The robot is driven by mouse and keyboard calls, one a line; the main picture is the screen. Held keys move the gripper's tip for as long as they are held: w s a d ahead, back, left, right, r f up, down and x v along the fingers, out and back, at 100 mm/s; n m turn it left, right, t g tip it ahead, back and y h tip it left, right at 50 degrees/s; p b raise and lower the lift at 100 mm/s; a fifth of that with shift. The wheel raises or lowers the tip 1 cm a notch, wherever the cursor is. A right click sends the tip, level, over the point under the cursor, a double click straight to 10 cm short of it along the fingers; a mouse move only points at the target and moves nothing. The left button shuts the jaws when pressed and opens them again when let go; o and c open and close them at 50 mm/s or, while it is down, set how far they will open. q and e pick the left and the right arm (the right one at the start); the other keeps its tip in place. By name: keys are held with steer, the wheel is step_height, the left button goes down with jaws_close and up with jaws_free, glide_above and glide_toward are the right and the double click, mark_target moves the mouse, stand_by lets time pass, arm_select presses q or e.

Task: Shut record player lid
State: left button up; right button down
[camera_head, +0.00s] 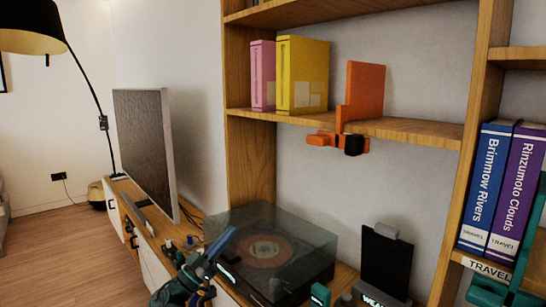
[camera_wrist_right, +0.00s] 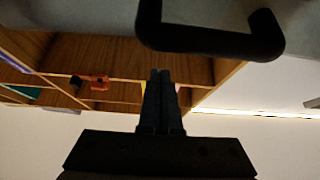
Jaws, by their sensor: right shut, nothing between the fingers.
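The record player (camera_head: 285,289) sits on the low cabinet, below the shelves. Its clear smoky lid (camera_head: 305,238) lies flat over it like a box and looks down. The round orange-and-dark disc shows through it. My right gripper (camera_head: 230,238) is at the lid's front left corner, fingers together and empty, pointing up and right. I cannot tell if it touches the lid.
A grey panel (camera_head: 147,145) stands left of the record player. A dark upright stand (camera_head: 385,262) is close on its right. An overhanging shelf (camera_head: 400,128) holds pink, yellow and orange items. Small objects (camera_head: 178,252) clutter the cabinet left of the gripper.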

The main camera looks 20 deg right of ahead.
steer(key=w+d+r+g+y+p, duration=0.1)
steer(key=d+r+p, duration=0.6)
steer(key=p, duration=0.7)
steer(key=w+d+r+g+y+p, duration=0.1)
steer(key=w+d+r+y+p, duration=0.3)
steer(key=p, duration=1)
steer(key=d+r+y, duration=0.2)
steer(key=d+r, duration=0.1)
steer(key=r, duration=0.1)
steer(key=shift+d+g, duration=0.3)
steer(key=shift+d, duration=0.05)
steer(key=s+a+f+n+g+y, duration=0.2)
steer(key=s+a+f+n+y, duration=0.5)
steer(key=s+a, duration=0.5)
steer(key=s+a+f+n+g+y, duration=0.3)
steer(key=s+a+f+n+y, duration=0.5)
steer(key=s, duration=0.9)
steer(key=a+f+n, duration=0.3)
steer(key=a+f, duration=0.1)
steer(key=shift+s+a+f+g, duration=0.15)
steer(key=shift+a+g, duration=0.15)
steer(key=shift+a, duration=0.1)
